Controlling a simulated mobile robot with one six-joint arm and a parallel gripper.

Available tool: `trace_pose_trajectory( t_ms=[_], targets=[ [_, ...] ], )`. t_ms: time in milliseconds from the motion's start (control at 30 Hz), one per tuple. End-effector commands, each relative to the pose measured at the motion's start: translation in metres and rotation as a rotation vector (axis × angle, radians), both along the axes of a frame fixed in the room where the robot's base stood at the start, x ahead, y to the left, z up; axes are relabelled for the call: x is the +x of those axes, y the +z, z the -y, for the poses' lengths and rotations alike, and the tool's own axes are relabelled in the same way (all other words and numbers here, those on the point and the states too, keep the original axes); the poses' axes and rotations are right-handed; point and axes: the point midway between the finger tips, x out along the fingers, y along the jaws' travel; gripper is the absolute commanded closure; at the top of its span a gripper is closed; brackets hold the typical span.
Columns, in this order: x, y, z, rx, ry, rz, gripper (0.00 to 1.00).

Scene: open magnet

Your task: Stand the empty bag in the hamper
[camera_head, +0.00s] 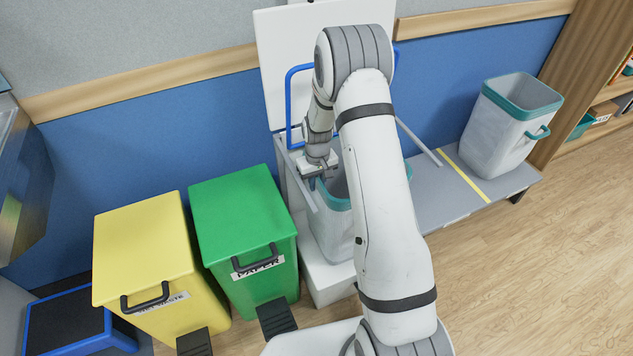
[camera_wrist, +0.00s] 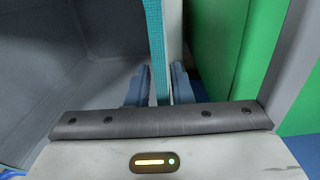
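The white hamper has its lid (camera_head: 278,50) raised against the wall, with a blue tube frame (camera_head: 289,100) in front of it. A pale grey bag (camera_head: 328,232) with a teal rim stands upright in the hamper's open front, partly hidden behind my arm. My gripper (camera_head: 318,186) is at the bag's left rim. In the wrist view my gripper (camera_wrist: 160,88) has one finger on each side of the teal rim (camera_wrist: 155,40) and looks closed on it. The bag's visible interior (camera_wrist: 100,50) is bare grey.
A second grey bag (camera_head: 495,132) with a teal rim and handle stands on the grey bench (camera_head: 435,205), beyond a yellow line. A green paper bin (camera_head: 240,215) and a yellow bin (camera_head: 145,250) stand close on the left. Wood floor is open at the lower right.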

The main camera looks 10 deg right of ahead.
Motion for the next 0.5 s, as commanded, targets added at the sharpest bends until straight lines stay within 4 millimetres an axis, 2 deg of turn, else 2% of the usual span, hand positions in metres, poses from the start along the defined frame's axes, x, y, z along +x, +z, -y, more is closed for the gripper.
trace_pose_trajectory(
  t_ms=[100,333,500],
  targets=[
    [0.000,0.000,0.000,0.000,0.000,0.000,0.72],
    [0.000,0.001,0.000,0.000,0.001,0.000,0.72],
    [0.000,0.018,-0.001,0.000,0.001,0.001,0.72]
  ],
)
